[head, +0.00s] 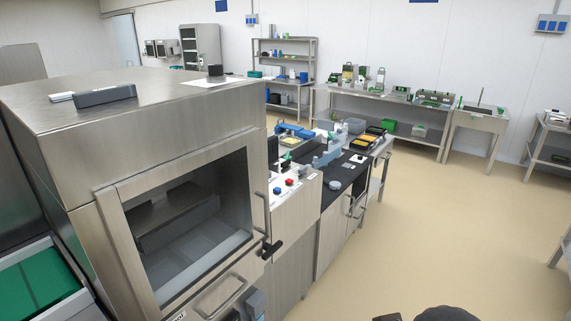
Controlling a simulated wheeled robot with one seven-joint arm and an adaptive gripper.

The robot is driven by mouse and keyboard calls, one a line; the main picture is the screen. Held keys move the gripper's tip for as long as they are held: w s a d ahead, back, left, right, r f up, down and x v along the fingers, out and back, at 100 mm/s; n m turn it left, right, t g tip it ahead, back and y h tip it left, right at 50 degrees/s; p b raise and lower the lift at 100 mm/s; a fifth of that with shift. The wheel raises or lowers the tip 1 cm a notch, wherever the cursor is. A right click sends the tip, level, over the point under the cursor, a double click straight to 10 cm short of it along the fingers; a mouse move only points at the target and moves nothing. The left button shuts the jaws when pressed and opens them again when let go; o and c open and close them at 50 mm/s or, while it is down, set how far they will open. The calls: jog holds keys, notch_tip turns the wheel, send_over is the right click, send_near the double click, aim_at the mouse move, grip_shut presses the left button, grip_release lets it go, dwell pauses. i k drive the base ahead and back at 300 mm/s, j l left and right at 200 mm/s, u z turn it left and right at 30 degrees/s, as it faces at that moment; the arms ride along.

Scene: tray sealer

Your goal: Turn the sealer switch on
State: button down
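A large stainless steel machine (165,115) with a windowed front door stands at the left; I cannot tell for certain whether it is the sealer. To its right, a pale cabinet top carries a blue button (277,190) and a red button (289,183). A black knob-like part (271,249) sits by the door's right edge, below the door handle (265,212). No part is clearly readable as the sealer switch, and its position cannot be told. My gripper is not clearly in view; only dark rounded parts, possibly mine, show at the bottom edge.
A black-topped counter (343,181) with trays and small equipment runs behind the buttons. A green surface (40,284) lies at the lower left. Steel tables (385,118) line the back wall. The beige floor (455,215) at the right is wide and clear.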

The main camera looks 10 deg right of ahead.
aim_at(284, 164)
jog(key=i+l, duration=0.1)
jog(key=i, duration=0.35)
jog(key=i+l+u, duration=0.1)
jog(key=i, duration=0.4)
jog(key=i+l+u, duration=0.1)
jog(key=i, duration=0.35)
jog(key=i+l, duration=0.3)
jog(key=i, duration=0.15)
jog(key=i+l+u, duration=0.1)
jog(key=i, duration=0.4)
jog(key=l, duration=0.1)
